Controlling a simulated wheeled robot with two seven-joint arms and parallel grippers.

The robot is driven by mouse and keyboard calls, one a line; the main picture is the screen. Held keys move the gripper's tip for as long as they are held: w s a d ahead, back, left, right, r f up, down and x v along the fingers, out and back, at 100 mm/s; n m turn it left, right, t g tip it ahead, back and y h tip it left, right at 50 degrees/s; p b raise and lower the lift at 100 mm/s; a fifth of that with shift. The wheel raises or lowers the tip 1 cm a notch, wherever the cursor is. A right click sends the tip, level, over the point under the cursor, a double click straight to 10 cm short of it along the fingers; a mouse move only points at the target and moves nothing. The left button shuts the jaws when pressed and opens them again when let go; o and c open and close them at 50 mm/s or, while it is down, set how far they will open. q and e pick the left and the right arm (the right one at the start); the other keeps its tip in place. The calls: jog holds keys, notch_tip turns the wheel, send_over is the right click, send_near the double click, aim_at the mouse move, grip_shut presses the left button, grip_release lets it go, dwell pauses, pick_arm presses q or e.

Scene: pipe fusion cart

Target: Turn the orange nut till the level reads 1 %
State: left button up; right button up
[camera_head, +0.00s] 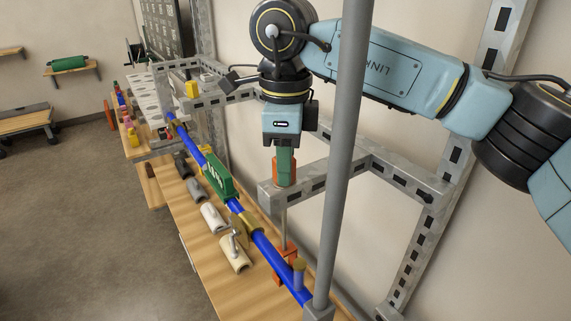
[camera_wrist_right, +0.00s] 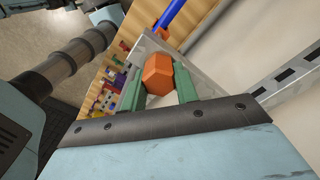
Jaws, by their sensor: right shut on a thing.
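The orange nut (camera_wrist_right: 158,75) sits between the two green fingers of my right gripper (camera_wrist_right: 160,88) in the right wrist view. In the head view my right gripper (camera_head: 285,165) points down from above, and part of the orange nut (camera_head: 275,170) shows beside its fingers, on top of the grey bracket arm (camera_head: 320,182). A thin rod runs down from the bracket to an orange clamp on the blue pipe (camera_head: 266,247). A green level (camera_head: 217,175) lies on the blue pipe; its reading is too small to make out. My left gripper is not in view.
Several short pipe pieces (camera_head: 213,218) lie along the wooden bench (camera_head: 205,262) beside the blue pipe. A grey upright pole (camera_head: 345,150) stands right of my right gripper. The floor (camera_head: 90,220) at left is clear.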

jog(key=n, duration=0.4)
jog(key=shift+w+r+n, duration=0.1)
jog(key=shift+n, duration=0.2)
jog(key=n, duration=0.5)
jog(key=shift+n, duration=0.3)
jog(key=o, duration=1)
notch_tip(320, 180, up, 12)
jog(key=shift+b, duration=0.4)
